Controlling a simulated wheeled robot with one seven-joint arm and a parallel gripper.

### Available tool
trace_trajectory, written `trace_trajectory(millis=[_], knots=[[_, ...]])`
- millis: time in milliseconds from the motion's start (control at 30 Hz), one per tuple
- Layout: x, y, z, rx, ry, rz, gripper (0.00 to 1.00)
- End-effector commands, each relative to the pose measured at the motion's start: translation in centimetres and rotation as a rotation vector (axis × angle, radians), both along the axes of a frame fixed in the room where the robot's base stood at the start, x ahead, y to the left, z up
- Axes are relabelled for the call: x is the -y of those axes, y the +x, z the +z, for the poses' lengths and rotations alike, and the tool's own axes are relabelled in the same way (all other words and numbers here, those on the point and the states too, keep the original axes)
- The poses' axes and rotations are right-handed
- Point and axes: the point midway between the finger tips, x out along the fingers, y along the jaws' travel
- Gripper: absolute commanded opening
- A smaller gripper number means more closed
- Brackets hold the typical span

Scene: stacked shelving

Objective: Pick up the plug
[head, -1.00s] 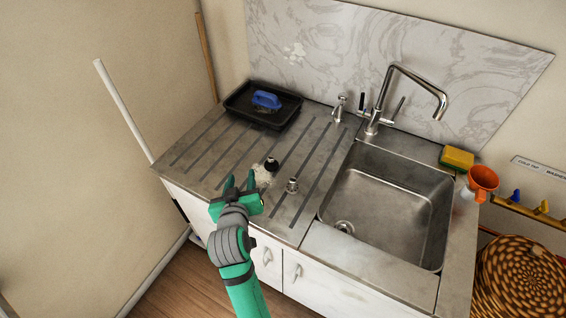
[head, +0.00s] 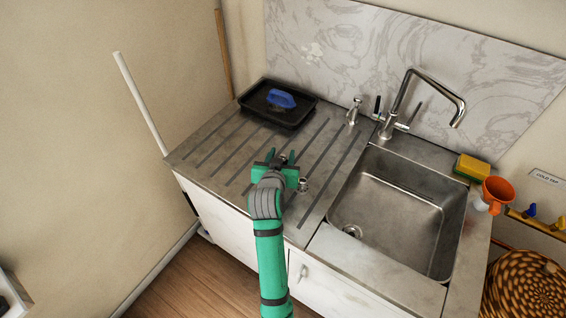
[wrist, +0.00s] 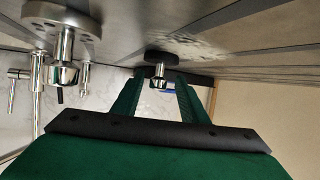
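The plug, a black disc with a chrome knob (wrist: 159,72), sits on the draining board. In the wrist view, where the scene appears upside down, it lies just beyond and between my fingertips. My gripper (head: 281,155) is open, its two green fingers (wrist: 155,88) apart with nothing held. I cannot tell whether the fingertips reach around the knob. In the head view, my gripper mostly hides the plug. A second, metal fitting with a chrome knob (wrist: 66,70) stands to the side; it also shows right of my gripper in the head view (head: 303,185).
The steel sink basin (head: 385,215) with its tall tap (head: 405,100) is to the right. A black tray (head: 262,112) with a blue-handled brush (head: 281,98) stands at the back. A soap dispenser (head: 353,112) stands behind the sink.

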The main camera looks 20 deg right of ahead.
Motion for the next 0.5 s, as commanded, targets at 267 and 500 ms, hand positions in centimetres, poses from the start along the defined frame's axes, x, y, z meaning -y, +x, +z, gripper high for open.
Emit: trace_trajectory(millis=[267, 500], knots=[[1.8, 2.5, -1.1, -0.002, 0.000, -0.002, 0.40], [1.9, 2.6, -1.2, 0.000, -0.001, -0.002, 0.40]])
